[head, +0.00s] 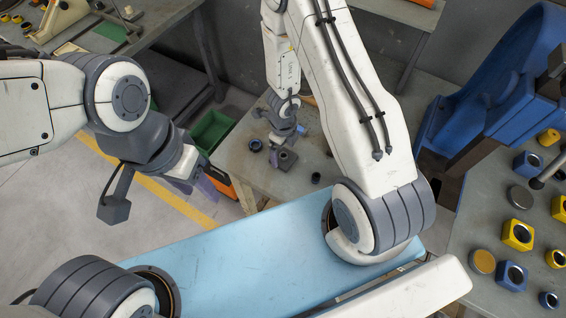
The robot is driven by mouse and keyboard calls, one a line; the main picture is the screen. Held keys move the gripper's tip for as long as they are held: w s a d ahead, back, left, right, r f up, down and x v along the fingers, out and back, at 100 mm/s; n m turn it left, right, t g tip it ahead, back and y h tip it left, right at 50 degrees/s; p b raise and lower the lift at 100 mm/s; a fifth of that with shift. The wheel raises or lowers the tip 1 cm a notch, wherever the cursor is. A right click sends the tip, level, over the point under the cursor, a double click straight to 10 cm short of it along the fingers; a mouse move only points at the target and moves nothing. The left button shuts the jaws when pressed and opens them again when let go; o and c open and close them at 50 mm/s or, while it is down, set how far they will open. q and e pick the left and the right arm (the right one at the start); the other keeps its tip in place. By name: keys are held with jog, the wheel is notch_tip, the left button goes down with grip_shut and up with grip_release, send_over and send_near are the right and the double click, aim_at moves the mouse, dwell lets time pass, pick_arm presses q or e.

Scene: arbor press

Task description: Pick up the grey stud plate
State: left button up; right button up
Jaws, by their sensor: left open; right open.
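A small grey block with a dark round top (287,158) sits on the small grey table in the middle; it may be the grey stud plate, but it is too small to tell studs. My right gripper (283,141) reaches down just behind it, partly against it in the picture; I cannot tell whether they touch. Its fingers are small and hard to make out, and no held thing shows. My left gripper (197,186) hangs empty over the floor, left of the small table, with its fingers apart.
The small table (240,165) also bears a dark blue ring (255,145) and a small dark cylinder (316,178). A green bin (208,131) stands left of it. A blue press (500,85) and several blue and yellow blocks (517,235) occupy the right bench.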

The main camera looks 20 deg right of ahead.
aim_at(283, 158)
notch_tip(283, 158, down, 3)
jog(key=shift+r+b, duration=0.15)
jog(key=shift+b, duration=0.7)
pick_arm(q)
notch_tip(283, 158, down, 3)
jog(key=shift+r, duration=0.1)
pick_arm(e)
jog(key=shift+r, duration=0.1)
grip_shut()
pick_arm(q)
jog(key=shift+r, duration=0.1)
